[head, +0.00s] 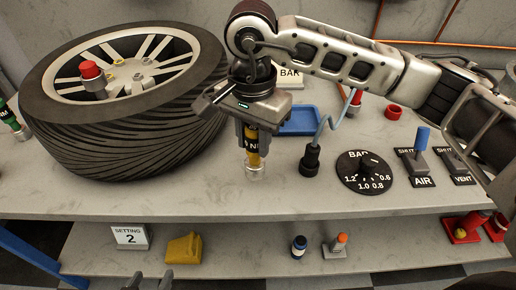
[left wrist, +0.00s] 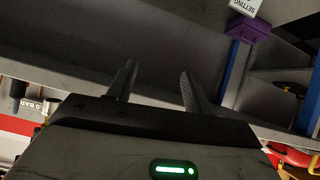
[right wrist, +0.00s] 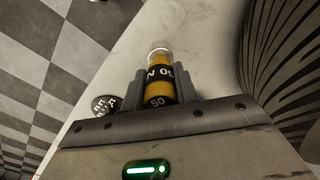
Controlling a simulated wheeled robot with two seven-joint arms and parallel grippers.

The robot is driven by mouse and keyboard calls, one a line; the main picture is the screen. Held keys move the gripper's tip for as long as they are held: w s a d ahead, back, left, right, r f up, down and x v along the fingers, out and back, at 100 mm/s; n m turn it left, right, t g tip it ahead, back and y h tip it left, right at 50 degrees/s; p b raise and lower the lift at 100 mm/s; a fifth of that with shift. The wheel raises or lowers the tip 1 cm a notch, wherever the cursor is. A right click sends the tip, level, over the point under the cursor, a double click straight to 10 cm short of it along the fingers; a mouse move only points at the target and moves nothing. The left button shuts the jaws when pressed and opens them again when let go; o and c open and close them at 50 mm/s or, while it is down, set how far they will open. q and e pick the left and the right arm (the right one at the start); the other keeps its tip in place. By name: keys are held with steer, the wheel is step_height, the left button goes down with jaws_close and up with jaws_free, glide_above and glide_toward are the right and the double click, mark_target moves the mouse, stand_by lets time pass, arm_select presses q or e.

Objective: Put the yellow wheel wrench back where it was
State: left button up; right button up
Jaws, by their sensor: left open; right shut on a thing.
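The yellow wheel wrench (head: 256,147) has a black band with white lettering and a clear, shiny socket end. My right gripper (head: 252,138) is shut on it and holds it upright, socket end down, over the table right of the tyre. I cannot tell whether its end touches the table. The right wrist view shows the wrench (right wrist: 159,80) between the fingers of my right gripper (right wrist: 157,92), with "50" on its band. My left gripper (head: 148,281) is low at the front, its tips just in view. In the left wrist view my left gripper (left wrist: 157,88) is open and empty.
The tyre (head: 130,130) fills the table's left; a green tool (head: 11,119) stands beyond it. A blue tray (head: 301,121), black dial (head: 365,171), hose end (head: 311,160) and lever (head: 420,150) lie right. The lower shelf holds a yellow block (head: 183,248) and a Setting 2 sign (head: 131,237).

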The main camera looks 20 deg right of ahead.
steer(key=shift+w+d+f, duration=0.15)
steer(key=shift+d+f, duration=0.2)
steer(key=shift+f, duration=0.1)
step_height(320, 180, down, 2)
steer(key=shift+d+f+p, duration=0.15)
steer(key=shift+f+p, duration=0.05)
steer(key=shift+p, duration=0.25)
steer(key=shift+f, duration=0.4)
steer(key=shift+f+b, duration=0.3)
steer(key=o, duration=1.1)
arm_select(q)
steer(key=shift+a, duration=0.1)
arm_select(e)
steer(key=shift+r, duration=0.1)
arm_select(q)
steer(key=shift+r, duration=0.15)
